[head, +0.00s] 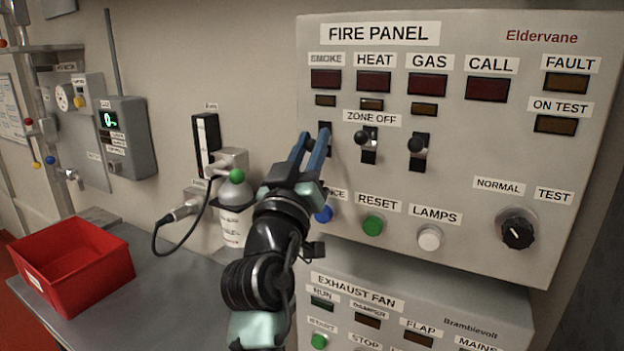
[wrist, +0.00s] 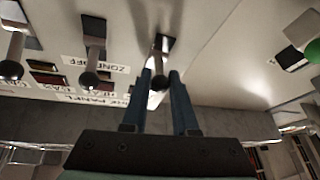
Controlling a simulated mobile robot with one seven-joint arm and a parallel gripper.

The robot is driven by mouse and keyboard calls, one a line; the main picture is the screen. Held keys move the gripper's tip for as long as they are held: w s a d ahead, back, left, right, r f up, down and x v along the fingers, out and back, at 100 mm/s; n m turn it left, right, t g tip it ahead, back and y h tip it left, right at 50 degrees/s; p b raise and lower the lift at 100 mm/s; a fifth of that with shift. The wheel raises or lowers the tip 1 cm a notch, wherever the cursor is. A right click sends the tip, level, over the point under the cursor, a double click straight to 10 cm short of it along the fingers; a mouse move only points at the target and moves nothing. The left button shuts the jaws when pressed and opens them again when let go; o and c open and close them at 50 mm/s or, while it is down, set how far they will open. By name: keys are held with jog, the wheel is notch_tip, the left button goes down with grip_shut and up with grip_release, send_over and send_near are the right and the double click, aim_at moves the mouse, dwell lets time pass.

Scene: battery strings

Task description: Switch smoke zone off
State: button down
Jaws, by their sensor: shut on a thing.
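The grey fire panel (head: 462,190) fills the right of the head view. Its smoke switch slot (head: 325,128) sits under the SMOKE label, left of the ZONE OFF label, and is largely covered by my blue fingers. My gripper (head: 315,133) is at this slot. In the wrist view, my gripper (wrist: 160,76) has one finger on each side of the smoke lever (wrist: 161,46) and is shut on it. The lever's exact position in its slot is hidden in the head view. The heat lever (head: 362,138) and gas lever (head: 416,144) beside it stand in the upper part of their slots.
The reset button (head: 373,225), lamps button (head: 429,237) and rotary knob (head: 517,231) lie lower on the panel. The exhaust fan box (head: 425,300) is below. A bottle (head: 232,222) and a red bin (head: 75,268) stand left of my arm.

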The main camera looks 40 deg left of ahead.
notch_tip(320, 180, down, 3)
jog(key=n+t+y+b, duration=0.2)
jog(key=t+y+b, duration=0.1)
jog(key=b, duration=1.6)
jog(key=shift+w+r, duration=0.1)
jog(key=shift+w, duration=0.05)
jog(key=y+b, duration=0.1)
jog(key=b, duration=0.2)
jog(key=shift+w+r+n, duration=0.1)
jog(key=shift+r+n, duration=0.05)
jog(key=shift+n, duration=0.15)
jog(key=c, duration=0.7)
grip_release()
jog(key=shift+r, duration=0.1)
jog(key=shift+t, duration=0.3)
jog(key=v, duration=1.3)
jog(key=shift+b, duration=0.45)
